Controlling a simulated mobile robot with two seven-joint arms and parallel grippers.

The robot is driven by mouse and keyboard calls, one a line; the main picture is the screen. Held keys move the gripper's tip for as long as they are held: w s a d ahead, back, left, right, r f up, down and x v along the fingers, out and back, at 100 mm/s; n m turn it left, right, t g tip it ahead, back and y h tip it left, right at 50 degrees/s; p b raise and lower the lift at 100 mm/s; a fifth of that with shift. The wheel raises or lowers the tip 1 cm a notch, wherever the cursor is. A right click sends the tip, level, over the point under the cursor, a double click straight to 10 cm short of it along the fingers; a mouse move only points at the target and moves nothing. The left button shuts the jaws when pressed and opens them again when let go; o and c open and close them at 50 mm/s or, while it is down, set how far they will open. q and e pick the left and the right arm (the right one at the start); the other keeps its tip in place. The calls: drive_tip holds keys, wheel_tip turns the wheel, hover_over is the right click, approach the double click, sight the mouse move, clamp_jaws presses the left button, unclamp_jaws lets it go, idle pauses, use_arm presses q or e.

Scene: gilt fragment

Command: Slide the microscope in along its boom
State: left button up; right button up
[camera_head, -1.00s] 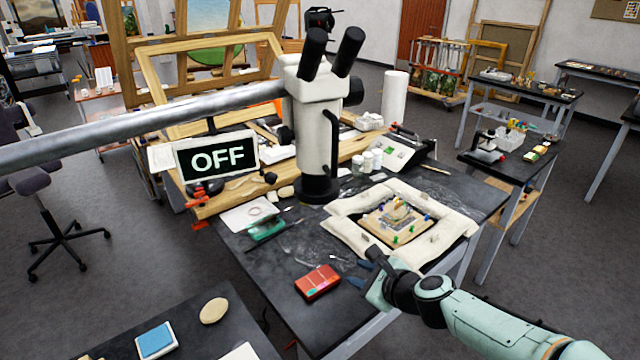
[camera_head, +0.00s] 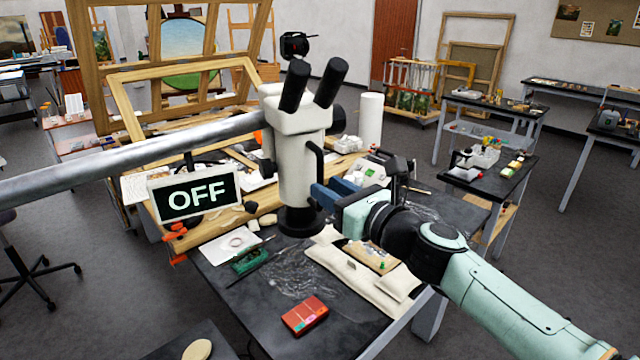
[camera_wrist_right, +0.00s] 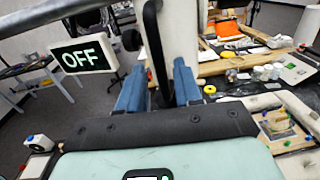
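The white microscope (camera_head: 297,150) with two black eyepieces hangs at the end of a thick silver boom (camera_head: 110,160) that comes in from the left. A black handle (camera_head: 315,162) runs down its right side and also shows in the right wrist view (camera_wrist_right: 153,45). My right gripper (camera_head: 328,192) is at the lower end of this handle. In the right wrist view its blue fingers (camera_wrist_right: 158,85) stand apart, one on each side of the handle, with gaps visible. My left gripper is not in view.
An OFF sign (camera_head: 198,196) hangs by the boom. Below the microscope are a padded cushion frame (camera_head: 372,288) with a gilt fragment, partly hidden by my right arm, and a red box (camera_head: 305,315) on the dark table. White jars (camera_wrist_right: 268,72) and a wooden frame (camera_head: 130,100) stand behind.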

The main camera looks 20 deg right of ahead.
drive_tip(key=shift+x, duration=1.7)
clamp_jaws()
